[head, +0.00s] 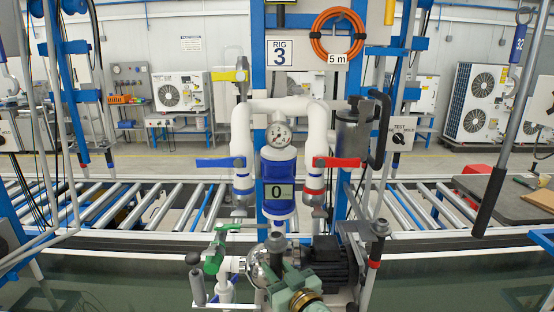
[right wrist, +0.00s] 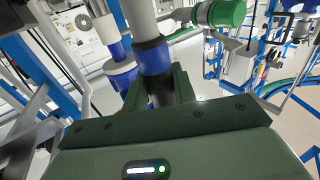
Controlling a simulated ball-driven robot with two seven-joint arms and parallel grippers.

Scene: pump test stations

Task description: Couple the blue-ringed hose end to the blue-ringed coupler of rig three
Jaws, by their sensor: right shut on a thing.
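Rig three's blue-ringed coupler (head: 243,187) hangs from the white pipework, under a blue lever. The red-ringed coupler (head: 314,187) hangs to its right under a red lever. My right gripper (head: 278,262) is low in front of the rig, below and right of the blue-ringed coupler. In the right wrist view its green fingers (right wrist: 158,92) are shut on a dark cylindrical part, which appears to be the hose end. A blue ring (right wrist: 152,57) and a white tube lie directly beyond it. My left gripper is out of view.
A black pump motor (head: 331,262) stands right of my gripper, and a green-handled valve (head: 215,258) stands left. A roller conveyor (head: 140,205) runs behind. A dark bar (head: 490,203) hangs at right.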

